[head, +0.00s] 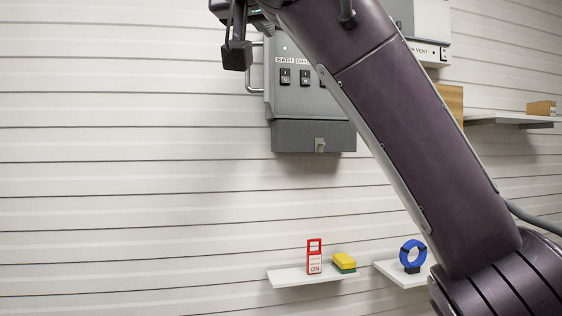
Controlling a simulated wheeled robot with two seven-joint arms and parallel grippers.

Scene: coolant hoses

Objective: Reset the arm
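My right arm, dark purple, comes in from the lower right and reaches up across the view to the top edge. The end of my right gripper (237,50) shows at the top, left of a grey wall panel (300,101). One black finger hangs there, close to the panel's handle on the left side; I cannot tell whether they touch. The rest of the gripper is cut off by the top edge, so its opening is unclear. My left gripper is not in view.
Another shelf (392,270) holds a blue ring (402,254). A grey shelf (500,121) at right bears a small box (541,108). The left wall is clear.

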